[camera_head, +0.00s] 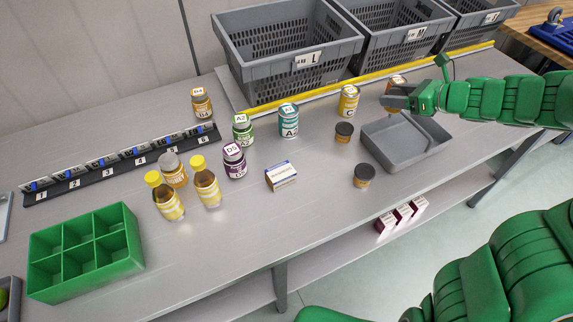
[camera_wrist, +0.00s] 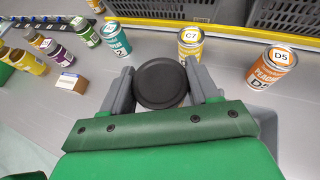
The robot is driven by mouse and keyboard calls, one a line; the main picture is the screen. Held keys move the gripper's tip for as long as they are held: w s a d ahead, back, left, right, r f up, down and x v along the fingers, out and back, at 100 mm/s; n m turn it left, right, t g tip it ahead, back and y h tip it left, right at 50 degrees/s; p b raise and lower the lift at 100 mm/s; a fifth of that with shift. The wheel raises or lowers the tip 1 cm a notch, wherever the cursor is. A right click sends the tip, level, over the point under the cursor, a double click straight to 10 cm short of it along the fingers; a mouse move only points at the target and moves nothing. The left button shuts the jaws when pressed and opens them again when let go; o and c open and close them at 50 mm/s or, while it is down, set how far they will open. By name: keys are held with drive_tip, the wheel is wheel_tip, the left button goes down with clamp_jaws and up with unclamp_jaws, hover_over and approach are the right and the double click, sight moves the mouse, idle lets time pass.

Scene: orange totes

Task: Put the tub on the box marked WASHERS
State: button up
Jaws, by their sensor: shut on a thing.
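My gripper (camera_head: 396,101) is raised over the back of the grey tray, near the orange can. In the wrist view my gripper (camera_wrist: 160,88) is shut on a tub (camera_wrist: 160,82) with a round black lid; the tub's body is mostly hidden under the lid, and the head view hardly shows it. Two more dark-lidded tubs stand on the table, one left of the tray (camera_head: 344,133) and one nearer the front edge (camera_head: 364,176). A small white, blue and orange box (camera_head: 281,176) lies mid-table, also in the wrist view (camera_wrist: 70,83). I cannot read WASHERS on it.
The grey tray (camera_head: 432,151) is empty. A yellow can (camera_head: 348,102), an orange can (camera_wrist: 271,70) and a teal can (camera_head: 288,121) stand along the back. Bottles and jars stand left of the box. Grey crates (camera_head: 285,62) line the rear. Bare table lies before the box.

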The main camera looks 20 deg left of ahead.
drive_tip(key=s+a+r+n+g, duration=0.1)
drive_tip(key=s+a+n+g, duration=0.35)
drive_tip(key=s, duration=0.65)
drive_tip(key=s+a+n+g+h, duration=0.1)
drive_tip(key=s+a+n+g, duration=0.2)
drive_tip(key=s+a, duration=0.55)
drive_tip(key=s+a+r+n+g, duration=0.1)
drive_tip(key=s+a+n+g, duration=0.25)
drive_tip(key=s, duration=0.95)
hover_over(280, 171)
drive_tip(key=s, duration=0.1)
drive_tip(key=shift+g, duration=0.4)
drive_tip(key=f, duration=0.5)
drive_tip(key=d+f, duration=0.1)
drive_tip(key=f, duration=0.2)
drive_tip(key=shift+f, duration=0.1)
drive_tip(key=shift+w+a+f, duration=0.45)
drive_tip(key=shift+w+f, duration=0.05)
drive_tip(key=shift+f, duration=1.75)
drive_tip(key=shift+f, duration=0.1)
drive_tip(key=o, duration=1.1)
drive_tip(key=shift+o, duration=0.2)
